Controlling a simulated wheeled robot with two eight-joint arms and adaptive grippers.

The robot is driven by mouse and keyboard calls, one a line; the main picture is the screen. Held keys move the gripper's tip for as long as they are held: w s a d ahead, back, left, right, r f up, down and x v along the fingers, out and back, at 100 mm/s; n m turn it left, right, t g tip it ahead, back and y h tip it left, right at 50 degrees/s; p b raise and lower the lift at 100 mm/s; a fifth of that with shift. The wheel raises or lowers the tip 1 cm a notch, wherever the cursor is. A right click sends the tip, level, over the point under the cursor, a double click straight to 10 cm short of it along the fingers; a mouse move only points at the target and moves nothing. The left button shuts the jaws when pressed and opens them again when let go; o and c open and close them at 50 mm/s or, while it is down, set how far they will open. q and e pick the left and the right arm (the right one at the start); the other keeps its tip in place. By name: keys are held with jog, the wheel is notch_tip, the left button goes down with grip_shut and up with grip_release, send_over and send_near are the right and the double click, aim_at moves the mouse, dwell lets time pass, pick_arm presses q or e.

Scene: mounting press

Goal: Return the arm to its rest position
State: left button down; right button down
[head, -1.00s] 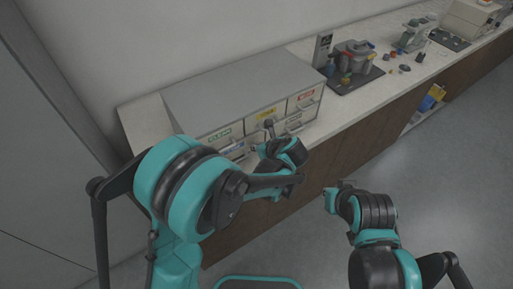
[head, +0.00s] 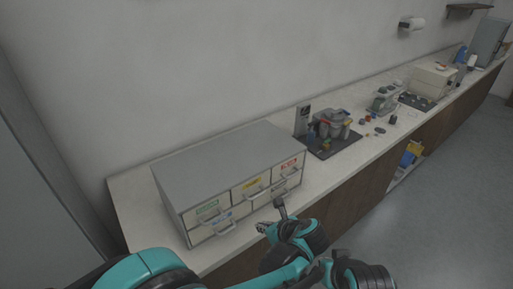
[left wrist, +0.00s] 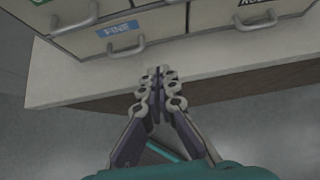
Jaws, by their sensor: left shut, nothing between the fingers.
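My left arm comes in from the lower left in the head view, in front of the grey drawer cabinet (head: 215,165). My left gripper (head: 262,228) is by the counter's front edge, apart from the drawer fronts. In the left wrist view the left gripper (left wrist: 158,80) has its fingers together with nothing between them. It points at the counter edge below a drawer with a blue FINE label (left wrist: 118,29). My right arm shows at the bottom of the head view, partly cut off. Its gripper (head: 322,268) is small and dark, and its fingers are unclear.
The cabinet stands on a long pale counter (head: 345,165) against the wall. To its right is a dark mat (head: 345,145) with a grey device and small coloured parts. Farther along stand a beige machine (head: 436,78) and other equipment. The floor (head: 440,200) at the right is open.

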pick_arm(q)
jog(key=s+a+r+n+h, duration=0.2)
jog(key=s+a+n, duration=0.5)
jog(key=a+n, duration=0.3)
jog(key=s+a+r+n+h, duration=0.3)
jog(key=s+a+n, duration=0.5)
jog(key=n, duration=1)
jog(key=shift+s+a+r+n+g+h, duration=0.15)
jog(key=shift+a+r+n+g+h, duration=0.2)
jog(key=shift+a, duration=0.55)
